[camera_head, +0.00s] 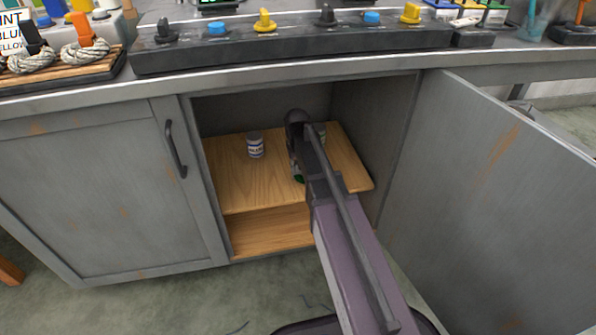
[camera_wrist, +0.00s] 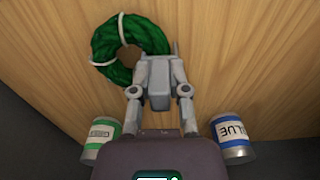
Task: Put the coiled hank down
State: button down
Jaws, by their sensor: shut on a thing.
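The coiled hank (camera_wrist: 118,50) is a dark green ring of wool with pale ties, at the upper left of the wrist view. My gripper (camera_wrist: 160,55) is shut on the right side of its ring. In the head view only a small green bit of the hank (camera_head: 299,180) shows beside my arm, inside the open cabinet. The hank is over the wooden shelf (camera_head: 232,185); I cannot tell whether it touches it. My arm hides most of the hank and the fingertips in the head view.
A blue-labelled can (camera_head: 255,145) stands on the shelf left of my arm. A green-labelled can (camera_wrist: 101,138) is partly hidden by my arm in the head view. The cabinet door (camera_head: 490,200) stands open at right. A lower wooden level (camera_head: 265,232) lies below the shelf.

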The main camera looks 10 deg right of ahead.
jog(key=shift+f, duration=0.15)
jog(key=c, duration=0.6)
grip_release()
jog(key=shift+r, duration=0.2)
notch_tip(320, 180, up, 12)
jog(key=p, duration=1.2)
dwell(0.4)
jog(key=s, duration=1.8)
jog(key=shift+s, duration=0.4)
